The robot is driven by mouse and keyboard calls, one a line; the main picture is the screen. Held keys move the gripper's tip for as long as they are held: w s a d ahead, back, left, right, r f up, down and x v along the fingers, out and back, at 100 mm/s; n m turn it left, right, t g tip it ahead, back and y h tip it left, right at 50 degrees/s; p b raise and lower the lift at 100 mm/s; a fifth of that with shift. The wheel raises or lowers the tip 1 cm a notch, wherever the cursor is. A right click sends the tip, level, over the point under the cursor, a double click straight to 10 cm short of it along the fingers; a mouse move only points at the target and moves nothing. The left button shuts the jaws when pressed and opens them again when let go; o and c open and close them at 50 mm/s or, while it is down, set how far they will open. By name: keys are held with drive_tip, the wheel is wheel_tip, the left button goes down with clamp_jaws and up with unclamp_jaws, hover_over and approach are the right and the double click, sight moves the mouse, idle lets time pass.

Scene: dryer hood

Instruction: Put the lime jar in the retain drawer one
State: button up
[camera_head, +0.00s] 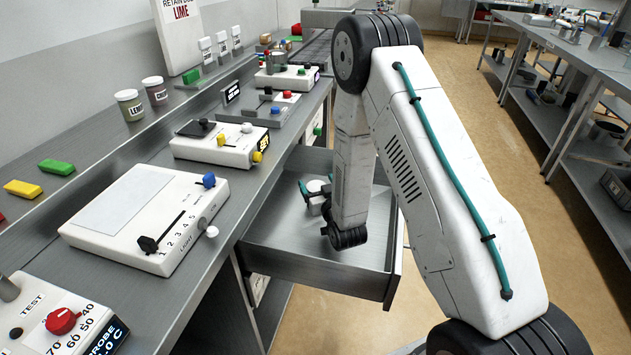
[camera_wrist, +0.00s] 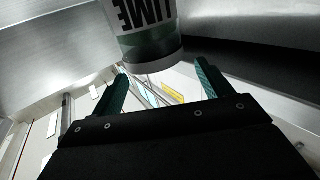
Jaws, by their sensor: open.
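The lime jar (camera_wrist: 150,38) shows close up in the wrist view, with a white and green body and the word LIME upside down. In the head view a small pale jar top (camera_head: 316,187) shows inside the pulled-out metal drawer (camera_head: 290,250), beside my gripper. My gripper (camera_wrist: 162,72) is open, and the jar's near end sits between and just beyond its two teal fingertips. I see no clear finger contact. In the head view my arm hides part of the gripper and jar. I cannot tell whether the jar touches the drawer floor.
A sign (camera_head: 180,25) reading RETAIN and LIME stands at the back of the bench. Two labelled jars (camera_head: 131,105) stand along the wall. A white panel with a slider (camera_head: 148,215) and several devices crowd the bench. Open floor (camera_head: 480,170) lies right of the drawer.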

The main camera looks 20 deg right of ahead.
drive_tip(key=s, duration=0.5)
wheel_tip(320, 180, up, 8)
drive_tip(key=w+g, duration=0.2)
drive_tip(key=g, duration=0.1)
drive_tip(key=s+r+g, duration=0.5)
drive_tip(key=s+r, duration=0.2)
drive_tip(key=r, duration=0.2)
drive_tip(key=s+r+g, duration=0.3)
drive_tip(key=s, duration=0.7)
drive_tip(key=s+r+g, duration=0.2)
drive_tip(key=s+r, duration=0.2)
drive_tip(key=s, duration=0.7)
drive_tip(key=s+a+r+g, duration=0.1)
drive_tip(key=s+r+g, duration=0.2)
drive_tip(key=s, duration=0.7)
drive_tip(key=shift+s+r+g, duration=0.3)
drive_tip(key=shift+s+r, duration=0.05)
drive_tip(key=shift+r, duration=0.2)
